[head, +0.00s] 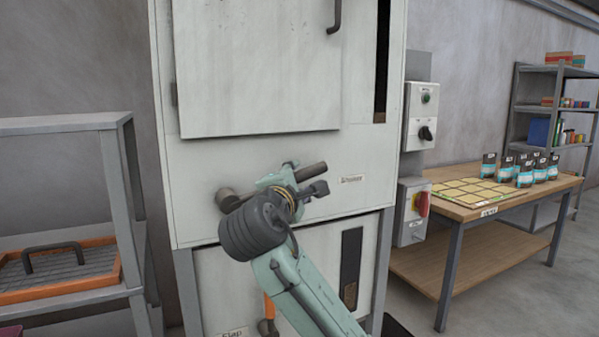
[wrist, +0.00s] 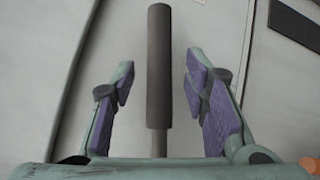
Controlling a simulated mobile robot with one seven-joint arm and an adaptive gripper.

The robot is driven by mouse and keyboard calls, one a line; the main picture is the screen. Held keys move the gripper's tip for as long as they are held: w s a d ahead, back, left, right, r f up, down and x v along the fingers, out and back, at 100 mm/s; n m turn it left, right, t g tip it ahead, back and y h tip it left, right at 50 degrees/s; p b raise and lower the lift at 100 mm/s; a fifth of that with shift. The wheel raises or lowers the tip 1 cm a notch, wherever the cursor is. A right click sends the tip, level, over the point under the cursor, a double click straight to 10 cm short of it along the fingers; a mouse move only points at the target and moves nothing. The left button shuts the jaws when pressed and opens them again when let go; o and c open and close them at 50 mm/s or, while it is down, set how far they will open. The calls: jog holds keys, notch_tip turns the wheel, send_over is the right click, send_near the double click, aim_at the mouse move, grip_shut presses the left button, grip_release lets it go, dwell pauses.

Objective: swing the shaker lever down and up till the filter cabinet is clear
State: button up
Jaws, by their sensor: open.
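The shaker lever shows in the head view as a dark grip (head: 312,171) beside the "Shaker" label (head: 351,179) on the filter cabinet (head: 250,150). In the wrist view the lever's dark cylindrical grip (wrist: 158,65) on a thin rod stands between my fingers. My gripper (wrist: 158,88) is open, with a purple pad on each side of the grip and a gap on both sides.
A grey control box (head: 420,115) and a box with a red switch (head: 411,212) are right of the cabinet. A wooden table (head: 500,200) with several bags stands further right. A rack (head: 125,200) with an orange-framed screen is at left. An orange handle (head: 269,305) is below, near the "Flap" label.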

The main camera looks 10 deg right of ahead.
jog(key=shift+x, duration=1.4)
jog(key=shift+c, duration=0.2)
grip_shut()
